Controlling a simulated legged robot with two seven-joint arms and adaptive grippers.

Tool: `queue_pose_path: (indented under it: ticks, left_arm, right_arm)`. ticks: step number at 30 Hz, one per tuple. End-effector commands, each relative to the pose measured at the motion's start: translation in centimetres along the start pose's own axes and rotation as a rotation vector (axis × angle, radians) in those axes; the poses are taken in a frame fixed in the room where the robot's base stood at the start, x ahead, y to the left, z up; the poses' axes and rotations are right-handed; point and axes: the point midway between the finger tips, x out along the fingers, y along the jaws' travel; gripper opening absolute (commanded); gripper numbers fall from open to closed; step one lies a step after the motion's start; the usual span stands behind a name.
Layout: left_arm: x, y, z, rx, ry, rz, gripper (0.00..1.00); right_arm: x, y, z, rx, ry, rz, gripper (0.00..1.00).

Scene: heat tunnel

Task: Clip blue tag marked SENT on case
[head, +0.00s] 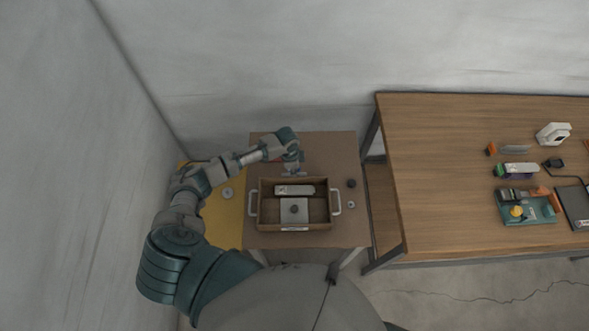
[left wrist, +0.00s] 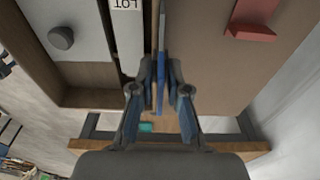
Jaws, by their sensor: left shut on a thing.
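The case (head: 262,226) is an open brown box with a pale handle at each end, on a small brown table. Inside are a grey plate with a dark knob (head: 294,209) and a pale block (head: 294,190), whose label reads LOT in the left wrist view (left wrist: 127,5). My left gripper (head: 294,172) is at the case's back wall. In the left wrist view its fingers (left wrist: 160,82) are shut on the thin blue tag (left wrist: 162,68), seen edge-on beside the case wall. Its marking is hidden, and I cannot tell whether it touches the wall. My right gripper is out of view.
A red piece (left wrist: 251,20) lies on the small table (head: 343,150) behind the case. Two small round parts (head: 351,184) lie right of the case. A yellow surface (head: 226,220) is at left. A larger wooden table (head: 440,170) at right holds tools and devices.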

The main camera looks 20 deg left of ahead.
Motion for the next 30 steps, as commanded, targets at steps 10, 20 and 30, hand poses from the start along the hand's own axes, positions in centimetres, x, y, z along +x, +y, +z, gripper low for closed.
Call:
queue_pose_path:
  ticks: [10, 20, 30]
  left_arm:
    - [0.46, 0.01, 0.05, 0.0, 0.0, 0.0, 0.0]
    - [0.86, 0.01, 0.11, 0.0, 0.0, 0.0, 0.0]
    - [1.05, 0.01, 0.14, 0.0, 0.0, 0.0, 0.0]
  right_arm:
    - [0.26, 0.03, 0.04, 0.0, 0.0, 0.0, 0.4]
    - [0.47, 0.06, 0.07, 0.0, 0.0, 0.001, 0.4]
    - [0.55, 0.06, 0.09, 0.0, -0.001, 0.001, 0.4]
